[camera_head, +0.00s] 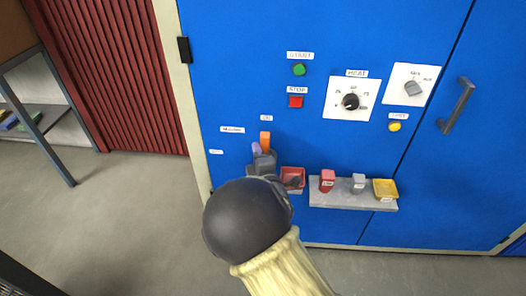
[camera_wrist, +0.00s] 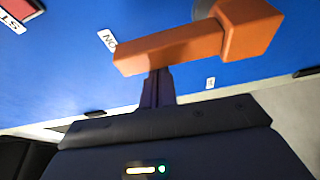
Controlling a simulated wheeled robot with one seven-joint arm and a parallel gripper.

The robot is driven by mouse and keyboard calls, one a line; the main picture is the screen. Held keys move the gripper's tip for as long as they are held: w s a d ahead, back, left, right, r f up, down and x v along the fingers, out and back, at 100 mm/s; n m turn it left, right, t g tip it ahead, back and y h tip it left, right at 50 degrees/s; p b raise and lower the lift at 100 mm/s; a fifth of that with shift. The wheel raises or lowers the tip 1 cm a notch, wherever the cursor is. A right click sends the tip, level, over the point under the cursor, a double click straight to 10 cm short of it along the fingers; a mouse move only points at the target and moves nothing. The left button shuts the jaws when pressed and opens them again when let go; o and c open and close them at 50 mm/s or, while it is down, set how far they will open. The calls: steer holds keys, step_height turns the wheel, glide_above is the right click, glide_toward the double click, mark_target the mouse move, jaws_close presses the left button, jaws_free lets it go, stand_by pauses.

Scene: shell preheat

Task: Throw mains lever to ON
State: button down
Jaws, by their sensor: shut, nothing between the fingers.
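The orange mains lever (camera_head: 265,139) is on the blue cabinet front, right under the small ON label (camera_head: 266,117). Its lower part is hidden behind my gripper in the head view. In the wrist view the lever (camera_wrist: 185,47) runs across the top, its free end close to the ON label (camera_wrist: 108,40). My gripper (camera_head: 262,152) is shut and empty; in the wrist view its fingertips (camera_wrist: 157,72) are at the lever's lower edge. I cannot tell whether they touch it. A MAINS label (camera_head: 232,129) and a small OFF label (camera_head: 216,152) are to the left.
A grey shelf (camera_head: 350,203) carries a red block (camera_head: 327,180), a grey block (camera_head: 358,183) and a yellow tray (camera_head: 385,189). A red bin (camera_head: 292,178) is just right of my gripper. The green START button (camera_head: 299,69), red STOP button (camera_head: 295,101) and HEAT dial (camera_head: 350,101) are above.

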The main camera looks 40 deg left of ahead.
steer(key=shift+w+d, duration=0.1)
steer(key=shift+w, duration=0.05)
stand_by(0.3)
steer(key=s+d+p, duration=0.1)
steer(key=s+d, duration=0.3)
steer(key=s, duration=0.4)
steer(key=shift+s+d, duration=0.25)
steer(key=shift+s, duration=0.05)
steer(key=shift+w, duration=0.15)
stand_by(0.4)
